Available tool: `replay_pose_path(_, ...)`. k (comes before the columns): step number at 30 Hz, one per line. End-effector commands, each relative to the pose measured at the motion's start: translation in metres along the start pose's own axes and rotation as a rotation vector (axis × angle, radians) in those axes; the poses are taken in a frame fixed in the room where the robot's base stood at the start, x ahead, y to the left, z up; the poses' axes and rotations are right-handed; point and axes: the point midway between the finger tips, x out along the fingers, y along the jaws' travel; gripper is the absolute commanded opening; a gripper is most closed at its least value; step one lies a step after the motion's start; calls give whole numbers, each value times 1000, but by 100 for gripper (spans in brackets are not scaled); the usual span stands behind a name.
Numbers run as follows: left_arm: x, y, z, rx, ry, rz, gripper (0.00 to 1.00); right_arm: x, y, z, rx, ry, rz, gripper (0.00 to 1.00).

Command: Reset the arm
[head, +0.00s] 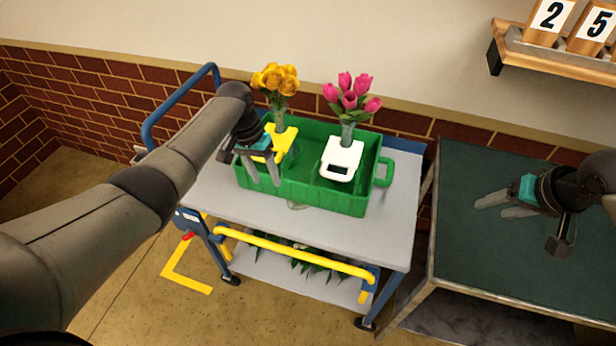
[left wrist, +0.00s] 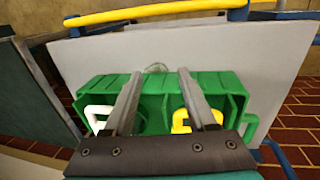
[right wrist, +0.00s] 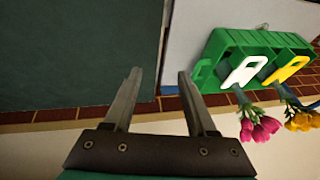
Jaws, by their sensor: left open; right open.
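My left gripper (head: 262,170) is open and empty. In the head view it hangs over the left front of the green crate (head: 330,197), in front of a yellow holder (head: 284,142). The left wrist view shows its two fingers apart (left wrist: 158,86) with the crate behind them. My right gripper (head: 497,206) is open and empty over the dark green table (head: 470,255) at the right. The right wrist view shows its fingers apart (right wrist: 157,86) with nothing between them.
Yellow roses (head: 275,78) stand at the yellow holder. Pink tulips (head: 351,93) stand at a white holder (head: 341,160) in the crate. The crate sits on a grey cart (head: 375,235) with a yellow bar (head: 290,251). A numbered wooden rack (head: 553,62) hangs at upper right.

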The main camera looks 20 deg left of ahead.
Motion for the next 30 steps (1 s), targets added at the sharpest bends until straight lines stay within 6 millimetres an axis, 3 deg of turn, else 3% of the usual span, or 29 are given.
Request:
replay_pose_path(6,0,0,0,0,0,0,57,-11,-1,0,-1,0,0,57)
replay_pose_path(22,2,2,1,5,-1,-1,57,-9,-3,2,-6,-3,-3,57)
replay_pose_path(26,17,12,13,43,-3,-9,57,1,-17,19,-56,-16,-17,57)
replay_pose_path(30,44,35,41,117,5,-24,57,17,-45,52,-155,-29,-46,57)
